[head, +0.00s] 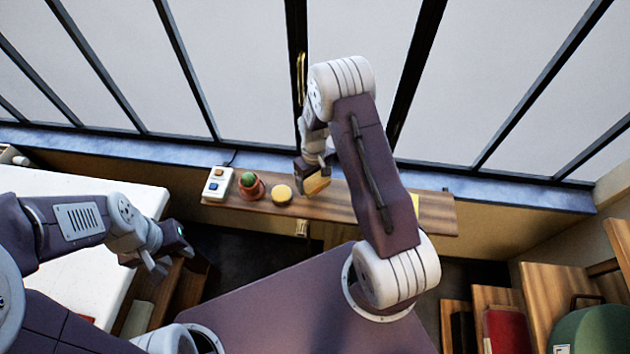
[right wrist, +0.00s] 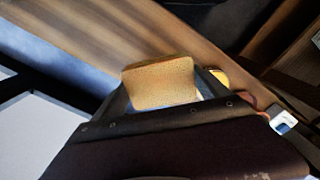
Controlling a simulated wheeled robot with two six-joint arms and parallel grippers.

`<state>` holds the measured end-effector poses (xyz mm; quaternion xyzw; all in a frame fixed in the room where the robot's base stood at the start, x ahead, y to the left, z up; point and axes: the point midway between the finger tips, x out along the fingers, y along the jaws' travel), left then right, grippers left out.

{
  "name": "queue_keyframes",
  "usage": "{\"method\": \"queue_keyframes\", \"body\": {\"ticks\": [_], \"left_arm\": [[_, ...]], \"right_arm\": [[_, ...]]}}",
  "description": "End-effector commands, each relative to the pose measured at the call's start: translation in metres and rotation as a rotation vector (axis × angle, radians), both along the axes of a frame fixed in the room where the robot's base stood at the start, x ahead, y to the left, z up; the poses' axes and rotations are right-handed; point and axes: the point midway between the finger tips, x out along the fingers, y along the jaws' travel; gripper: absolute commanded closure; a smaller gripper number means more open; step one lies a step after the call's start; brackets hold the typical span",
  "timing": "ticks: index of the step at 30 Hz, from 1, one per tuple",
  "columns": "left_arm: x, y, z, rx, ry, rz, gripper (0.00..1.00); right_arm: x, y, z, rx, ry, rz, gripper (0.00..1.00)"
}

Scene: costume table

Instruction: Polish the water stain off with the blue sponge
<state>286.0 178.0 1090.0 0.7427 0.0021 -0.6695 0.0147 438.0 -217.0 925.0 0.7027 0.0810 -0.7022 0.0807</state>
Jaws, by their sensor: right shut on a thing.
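My right gripper (head: 309,178) is shut on a yellow-tan sponge (head: 318,185), held over or at the narrow wooden table (head: 348,212). I cannot tell whether the sponge touches the wood. In the right wrist view the sponge (right wrist: 160,83) fills the space between the fingers, with bare wood (right wrist: 95,30) beyond it. No blue sponge shows in either view. I cannot make out a water stain; my right arm hides part of the table. My left gripper (head: 170,258) is empty, its fingers apart, beside the white table at the left.
A white box with blue and orange buttons (head: 217,184), a green plant in a reddish pot (head: 249,185) and a round yellow thing (head: 281,195) stand left of the sponge. Windows rise behind. A white table (head: 95,185) is at left; wooden furniture (head: 548,285) at right.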

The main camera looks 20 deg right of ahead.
Motion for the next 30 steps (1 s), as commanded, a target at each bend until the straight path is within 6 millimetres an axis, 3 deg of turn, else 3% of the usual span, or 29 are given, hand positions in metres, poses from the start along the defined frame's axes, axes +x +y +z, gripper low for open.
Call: {"method": "queue_keyframes", "body": {"ticks": [7,30], "left_arm": [[0.000,0.000,0.018,0.000,0.000,0.000,0.64],[0.000,0.000,0.017,0.000,0.000,0.000,0.64]], "right_arm": [[0.001,0.002,0.022,0.000,0.001,0.000,0.53],[0.001,0.002,0.022,0.000,0.001,0.000,0.53]]}}
